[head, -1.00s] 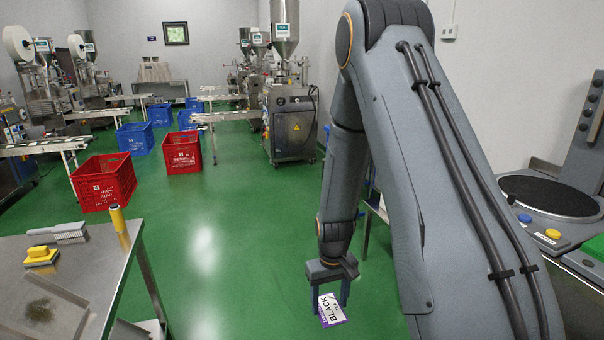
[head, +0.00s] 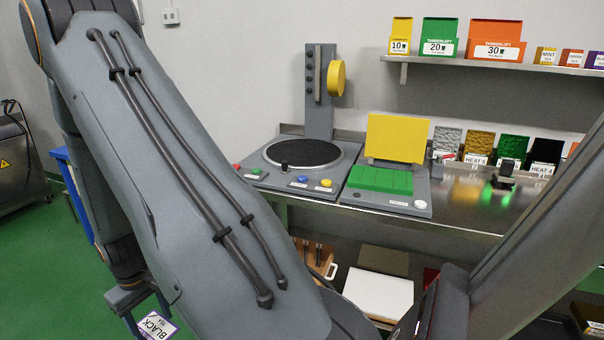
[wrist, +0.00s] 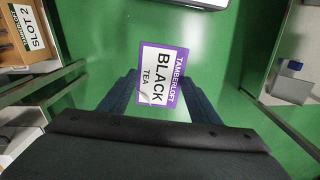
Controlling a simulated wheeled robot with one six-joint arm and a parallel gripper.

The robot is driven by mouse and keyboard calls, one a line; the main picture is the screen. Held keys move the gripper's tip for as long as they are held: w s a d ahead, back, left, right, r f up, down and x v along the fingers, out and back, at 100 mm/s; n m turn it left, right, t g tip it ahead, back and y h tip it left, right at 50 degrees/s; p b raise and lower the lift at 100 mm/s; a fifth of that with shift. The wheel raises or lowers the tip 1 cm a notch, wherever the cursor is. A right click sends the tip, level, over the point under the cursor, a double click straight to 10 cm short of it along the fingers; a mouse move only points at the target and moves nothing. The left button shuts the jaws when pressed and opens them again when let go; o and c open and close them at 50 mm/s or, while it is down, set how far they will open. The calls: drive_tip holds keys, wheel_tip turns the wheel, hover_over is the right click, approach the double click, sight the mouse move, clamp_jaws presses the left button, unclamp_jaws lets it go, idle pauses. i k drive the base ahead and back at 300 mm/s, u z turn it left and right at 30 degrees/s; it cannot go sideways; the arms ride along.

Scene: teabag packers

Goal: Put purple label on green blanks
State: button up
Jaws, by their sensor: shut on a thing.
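My gripper (head: 150,308) hangs low at the bottom left of the head view, over the green floor. It is shut on the purple label (head: 158,327), a purple-edged card with a white panel reading BLACK TEA. In the wrist view the label (wrist: 163,75) sticks out beyond the fingers, face visible, with the green floor behind it. A flat green block (head: 380,180) with ridges lies on a grey fixture on the steel bench, below a raised yellow panel (head: 397,138). I cannot tell whether it is the green blanks. My gripper is far from it, low and to the left.
A round black turntable (head: 303,152) stands left of the fixture. Several upright coloured packs, including a green one (head: 512,147), stand along the bench back. A wall shelf (head: 480,68) holds cartons. A white box (head: 380,293) sits below the bench.

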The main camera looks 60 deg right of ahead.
sight(383, 176)
drive_tip(key=z, duration=3.1)
